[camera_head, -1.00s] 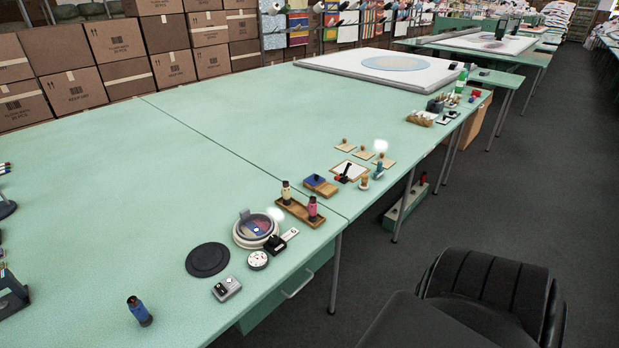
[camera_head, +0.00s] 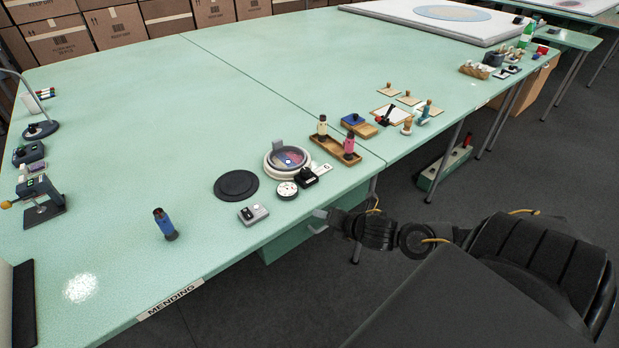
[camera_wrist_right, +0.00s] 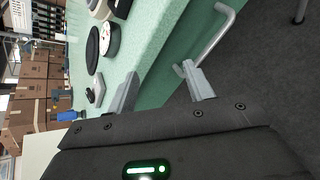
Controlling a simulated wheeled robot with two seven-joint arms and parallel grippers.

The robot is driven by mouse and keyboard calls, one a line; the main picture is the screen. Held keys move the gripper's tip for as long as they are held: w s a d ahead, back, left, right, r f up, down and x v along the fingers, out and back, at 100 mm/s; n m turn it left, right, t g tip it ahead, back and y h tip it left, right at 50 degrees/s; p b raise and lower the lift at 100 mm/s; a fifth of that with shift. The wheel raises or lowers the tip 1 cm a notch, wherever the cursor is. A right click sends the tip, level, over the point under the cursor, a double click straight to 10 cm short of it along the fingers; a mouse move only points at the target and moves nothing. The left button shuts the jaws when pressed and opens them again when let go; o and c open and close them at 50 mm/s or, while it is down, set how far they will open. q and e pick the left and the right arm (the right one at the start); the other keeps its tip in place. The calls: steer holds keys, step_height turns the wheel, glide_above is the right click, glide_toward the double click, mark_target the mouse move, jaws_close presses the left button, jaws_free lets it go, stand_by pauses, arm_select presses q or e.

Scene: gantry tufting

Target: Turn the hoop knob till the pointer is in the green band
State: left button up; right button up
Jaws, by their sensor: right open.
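The hoop (camera_head: 288,160) is a pale round ring with pink and purple cloth inside, lying on the green table near its front edge. A grey block stands at its far rim. A black knob-like piece (camera_head: 308,178) with a white tag sits at its near right side. A white round dial (camera_head: 287,190) lies just in front; it also shows in the wrist view (camera_wrist_right: 111,39). The pointer and green band are too small to make out. My right gripper (camera_head: 319,220) is open and empty by the table edge, apart from the hoop; its fingers show in the wrist view (camera_wrist_right: 160,84). My left gripper is out of view.
A wooden tray with two bottles (camera_head: 336,150) stands right. A drawer handle (camera_wrist_right: 212,43) is close to my right gripper. The table's middle is clear.

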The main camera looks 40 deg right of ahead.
mark_target(308, 172)
steer(key=w+d+r+n+t+y, duration=0.2)
steer(key=w+d+r+n, duration=0.35)
steer(key=r+n, duration=0.45)
steer(key=shift+n, duration=0.5)
steer(key=x, duration=0.3)
steer(key=f+p+x, duration=0.1)
steer(key=x, duration=0.6)
steer(key=shift+d+f+p, duration=0.25)
steer(key=shift+f+p, duration=0.05)
steer(key=shift+p, duration=0.05)
